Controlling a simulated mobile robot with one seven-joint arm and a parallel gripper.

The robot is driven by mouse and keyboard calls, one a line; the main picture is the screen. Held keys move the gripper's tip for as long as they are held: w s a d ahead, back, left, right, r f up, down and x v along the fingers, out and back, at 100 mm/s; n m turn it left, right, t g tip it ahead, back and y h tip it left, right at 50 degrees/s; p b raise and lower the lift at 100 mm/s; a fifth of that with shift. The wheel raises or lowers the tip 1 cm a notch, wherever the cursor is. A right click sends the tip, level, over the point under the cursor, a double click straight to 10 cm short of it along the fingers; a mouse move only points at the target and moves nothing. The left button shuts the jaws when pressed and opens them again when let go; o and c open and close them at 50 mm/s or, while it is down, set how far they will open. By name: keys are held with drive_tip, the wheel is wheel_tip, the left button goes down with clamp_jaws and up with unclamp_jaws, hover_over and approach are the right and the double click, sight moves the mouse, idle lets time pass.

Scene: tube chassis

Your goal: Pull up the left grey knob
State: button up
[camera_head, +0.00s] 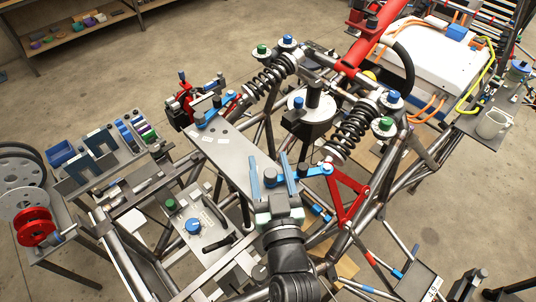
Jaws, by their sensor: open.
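My gripper (272,172) reaches up from the bottom centre over the tube chassis (120,262). Its two bluish fingers are apart, and no held object shows between them. A long flat grey plate (225,150) lies behind and left of the fingers. A grey panel box (210,222) sits left of my gripper and carries a blue knob (193,226), a smaller green knob (171,205) and a black lever (222,243). I cannot make out for certain which part is the left grey knob; the gripper may hide some small parts.
Two black coil springs, left (268,78) and right (352,132), stand behind the gripper. A blue link (308,172) and a red triangular arm (346,192) are close on its right. A tool tray (105,152) is at left. Bare floor shows at the upper left.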

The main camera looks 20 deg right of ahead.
drive_tip(key=shift+w+d, duration=0.15)
drive_tip(key=shift+w, duration=0.55)
clamp_jaws()
idle(1.0)
